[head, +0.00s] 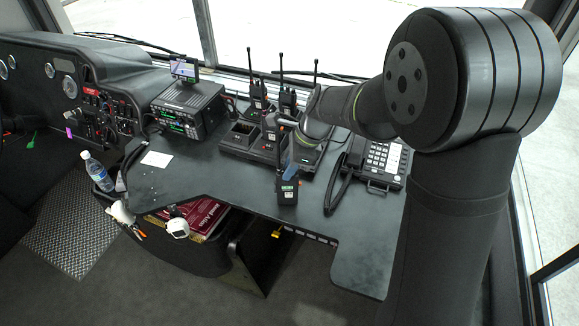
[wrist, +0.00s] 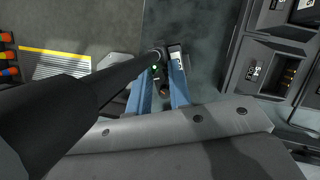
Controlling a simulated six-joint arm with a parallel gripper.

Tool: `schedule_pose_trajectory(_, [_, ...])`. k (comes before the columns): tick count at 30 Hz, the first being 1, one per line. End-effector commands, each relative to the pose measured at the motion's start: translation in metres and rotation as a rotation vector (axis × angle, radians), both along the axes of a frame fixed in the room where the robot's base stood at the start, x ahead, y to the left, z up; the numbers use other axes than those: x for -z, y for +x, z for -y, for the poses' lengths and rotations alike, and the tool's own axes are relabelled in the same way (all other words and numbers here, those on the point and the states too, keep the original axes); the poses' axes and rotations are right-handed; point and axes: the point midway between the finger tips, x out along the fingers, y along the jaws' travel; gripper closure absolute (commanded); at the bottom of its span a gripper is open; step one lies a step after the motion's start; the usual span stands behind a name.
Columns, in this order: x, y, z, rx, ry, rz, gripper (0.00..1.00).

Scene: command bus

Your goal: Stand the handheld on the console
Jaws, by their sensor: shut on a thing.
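The handheld (head: 287,192) is a black radio with a small lit panel and a long antenna. In the head view it is roughly upright over the dark console top (head: 235,182), near its front edge. I cannot tell whether its base touches the surface. My gripper (head: 290,166) has blue fingers shut on it. In the wrist view, my gripper (wrist: 164,88) holds the handheld (wrist: 176,53) between the fingers. Its thick dark antenna crosses the left of that view close to the camera. The fingers hide part of its body.
A charger bank (head: 245,139) with radios in some slots stands behind the handheld. A desk phone (head: 383,160) is to the right and a radio set (head: 187,108) to the left. A white paper (head: 157,159) lies at left. Console top is clear left and front right.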

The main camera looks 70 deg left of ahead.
Motion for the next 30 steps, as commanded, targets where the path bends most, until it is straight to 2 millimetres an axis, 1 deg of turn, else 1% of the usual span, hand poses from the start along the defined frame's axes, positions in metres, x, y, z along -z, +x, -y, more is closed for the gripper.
schedule_pose_trajectory(3, [0.003, 0.0, 0.0, 0.0, 0.0, 0.0, 1.0])
schedule_pose_trajectory(4, [0.003, 0.0, 0.0, 0.0, -0.001, 0.0, 0.78])
schedule_pose_trajectory(6, [0.003, 0.0, 0.0, 0.0, -0.001, 0.0, 0.64])
schedule_pose_trajectory(7, [0.003, 0.0, 0.0, 0.0, -0.001, 0.0, 0.6])
schedule_pose_trajectory(15, [0.002, 0.0, 0.0, 0.0, 0.0, 0.0, 0.6])
schedule_pose_trajectory(19, [-0.007, 0.003, 0.0, 0.001, 0.003, 0.0, 0.6])
schedule_pose_trajectory(23, [-0.027, 0.011, 0.003, 0.003, 0.003, 0.0, 0.6])
schedule_pose_trajectory(30, [-0.076, 0.03, 0.009, 0.002, 0.005, 0.001, 0.6])
